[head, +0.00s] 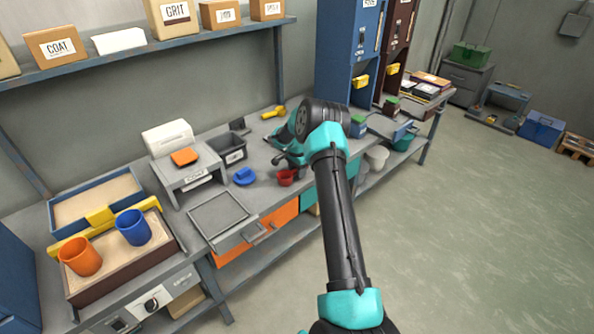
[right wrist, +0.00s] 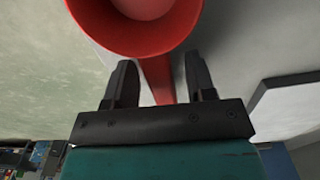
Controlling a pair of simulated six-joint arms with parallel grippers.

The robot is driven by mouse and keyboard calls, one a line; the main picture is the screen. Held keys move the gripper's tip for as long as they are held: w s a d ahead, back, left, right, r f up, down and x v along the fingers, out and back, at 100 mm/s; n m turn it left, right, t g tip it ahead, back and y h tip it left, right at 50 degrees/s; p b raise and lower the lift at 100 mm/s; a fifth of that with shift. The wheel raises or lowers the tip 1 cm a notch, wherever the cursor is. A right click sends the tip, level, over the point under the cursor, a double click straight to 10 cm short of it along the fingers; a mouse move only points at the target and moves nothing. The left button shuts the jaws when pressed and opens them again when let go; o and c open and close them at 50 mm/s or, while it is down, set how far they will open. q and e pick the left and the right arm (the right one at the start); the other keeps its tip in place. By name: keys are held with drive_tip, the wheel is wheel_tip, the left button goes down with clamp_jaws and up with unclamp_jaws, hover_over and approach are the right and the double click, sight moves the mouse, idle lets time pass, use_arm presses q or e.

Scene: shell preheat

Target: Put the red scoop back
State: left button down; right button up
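The red scoop (head: 287,177) shows as a small round bowl at the front edge of the bench in the head view, just below my right gripper (head: 284,158). In the right wrist view its bowl (right wrist: 140,28) fills the top, with the handle (right wrist: 157,82) running down between the two fingers of my right gripper (right wrist: 160,85). The fingers stand apart, with gaps beside the handle. I cannot tell whether the scoop rests on the bench. The scoop's handle is hidden in the head view. My left gripper is not in view.
A blue scoop (head: 245,176) lies left of the red one. A grey bin (head: 229,148), a yellow scoop (head: 273,112) and a grey square tray (head: 218,214) are on the bench. Orange (head: 80,256) and blue (head: 133,227) cups stand on a sand-coloured box at left. Tall blue (head: 335,75) and brown dispensers stand behind.

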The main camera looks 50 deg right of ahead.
wheel_tip(320, 180, up, 12)
drive_tip(key=shift+r, duration=0.15)
idle(0.7)
idle(0.4)
